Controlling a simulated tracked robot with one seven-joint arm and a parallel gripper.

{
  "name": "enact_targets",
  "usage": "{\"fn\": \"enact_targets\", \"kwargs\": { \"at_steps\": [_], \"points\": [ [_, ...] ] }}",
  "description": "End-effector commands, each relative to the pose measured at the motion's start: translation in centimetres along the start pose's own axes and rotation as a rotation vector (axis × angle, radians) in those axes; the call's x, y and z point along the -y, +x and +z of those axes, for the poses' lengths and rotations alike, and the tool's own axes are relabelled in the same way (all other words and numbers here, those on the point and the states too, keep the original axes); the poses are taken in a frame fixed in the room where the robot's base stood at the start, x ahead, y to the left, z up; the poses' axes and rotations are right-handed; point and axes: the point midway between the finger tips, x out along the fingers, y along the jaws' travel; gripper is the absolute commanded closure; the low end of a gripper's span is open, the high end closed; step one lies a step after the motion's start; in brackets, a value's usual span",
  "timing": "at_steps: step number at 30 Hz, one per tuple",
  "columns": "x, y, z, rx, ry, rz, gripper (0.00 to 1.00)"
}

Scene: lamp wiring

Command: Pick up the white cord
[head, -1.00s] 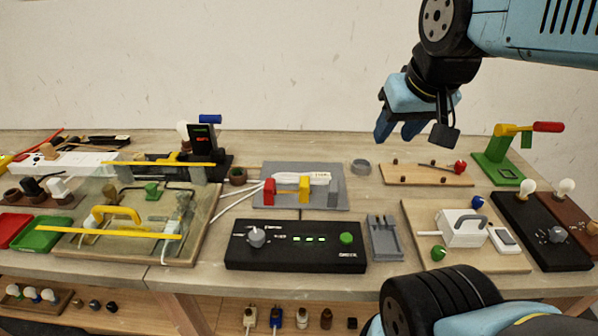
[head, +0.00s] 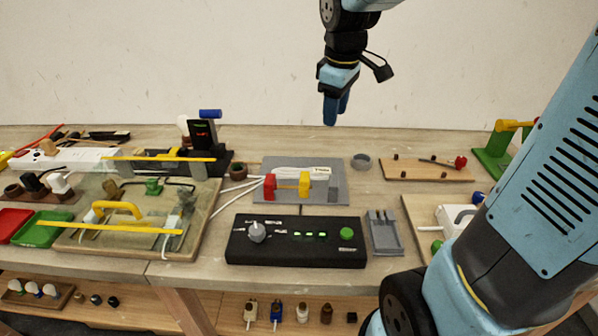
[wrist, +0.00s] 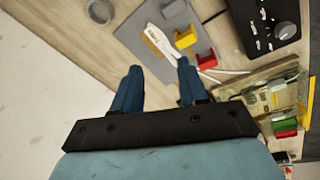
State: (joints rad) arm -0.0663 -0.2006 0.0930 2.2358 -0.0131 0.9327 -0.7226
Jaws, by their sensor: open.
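The white cord (head: 300,173) lies as a flat bundle with a printed label on a grey plate (head: 263,168) at the back middle of the bench. Its thin tails run left from the plate. Red and yellow blocks stand just in front of the bundle. In the wrist view the bundle (wrist: 158,40) is beyond my fingertips, with tails (wrist: 225,74) to the right. My gripper (head: 336,115) hangs fingers-down above the back of the bench, above and slightly right of the plate. Its blue fingers are apart and empty in the wrist view (wrist: 157,68).
A black control box (head: 297,258) with a knob and green button stands in front of the plate. A small grey cup (head: 361,162) is right of the plate. A clear-covered board (head: 85,245) fills the left. A wooden peg board (head: 427,172) lies right.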

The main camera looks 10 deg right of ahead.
Motion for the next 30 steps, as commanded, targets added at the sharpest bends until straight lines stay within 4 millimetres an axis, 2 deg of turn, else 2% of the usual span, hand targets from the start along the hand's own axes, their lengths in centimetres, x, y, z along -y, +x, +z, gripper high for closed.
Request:
{"fn": "enact_targets", "kwargs": {
  "at_steps": [1,6,13,20,30],
  "points": [
    [-0.3,1.1,-1.2,0.016,-0.060,-0.022,0.57],
    [-1.0,4.3,-4.6,0.051,-0.261,-0.084,0.57],
    [-1.3,7.4,-7.4,0.071,-0.441,-0.146,0.57],
    [-1.1,9.2,-8.1,0.075,-0.493,-0.163,0.57],
    [-0.4,14.7,-7.4,0.076,-0.490,-0.164,0.57]
  ]
}}
